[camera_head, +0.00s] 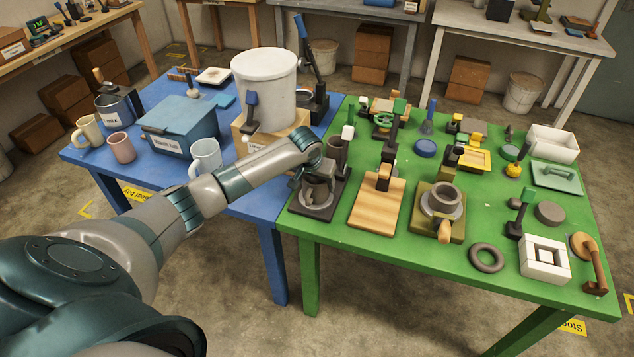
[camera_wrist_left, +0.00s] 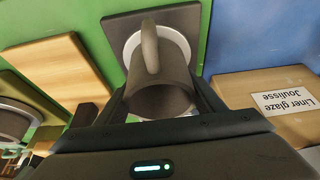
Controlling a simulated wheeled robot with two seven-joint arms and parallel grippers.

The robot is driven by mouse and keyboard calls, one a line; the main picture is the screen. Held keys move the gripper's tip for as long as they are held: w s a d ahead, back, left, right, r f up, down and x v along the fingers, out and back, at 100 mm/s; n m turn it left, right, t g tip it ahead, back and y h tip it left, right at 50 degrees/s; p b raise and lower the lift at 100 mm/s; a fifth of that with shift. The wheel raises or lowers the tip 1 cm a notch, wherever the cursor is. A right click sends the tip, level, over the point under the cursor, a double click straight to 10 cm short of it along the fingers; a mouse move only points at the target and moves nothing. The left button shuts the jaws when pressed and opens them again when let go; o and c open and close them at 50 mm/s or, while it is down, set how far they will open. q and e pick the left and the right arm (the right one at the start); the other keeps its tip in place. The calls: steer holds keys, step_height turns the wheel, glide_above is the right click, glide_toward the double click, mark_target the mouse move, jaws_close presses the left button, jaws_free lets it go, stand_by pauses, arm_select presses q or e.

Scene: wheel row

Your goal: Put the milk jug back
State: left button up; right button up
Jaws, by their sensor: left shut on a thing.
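The grey-brown jug (camera_head: 316,193) with a loop handle is at the left front of the green table, at a dark stand (camera_head: 312,212). In the left wrist view the jug (camera_wrist_left: 166,88) sits between the two fingers of my left gripper (camera_wrist_left: 163,106), which is shut on it. Its handle points away from the gripper. Behind it shows the dark square base (camera_wrist_left: 118,32) with a pale round disc. I cannot tell whether the jug rests on the base or hangs just above it. My left arm hides part of the stand. My right gripper is not in view.
A wooden board (camera_head: 377,208) lies right of the stand. A round-topped fixture (camera_head: 441,203) stands beyond it. On the blue table (camera_head: 245,205) are a box labelled liner glaze (camera_wrist_left: 262,92) under a white bucket (camera_head: 264,85), and a pale blue mug (camera_head: 206,155).

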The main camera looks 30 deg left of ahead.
arm_select(q)
steer(key=o, duration=1.4)
steer(key=shift+f, duration=0.1)
steer(key=shift+c, duration=0.2)
steer(key=b+v, duration=0.2)
steer(key=v, duration=1)
steer(key=shift+s, duration=0.1)
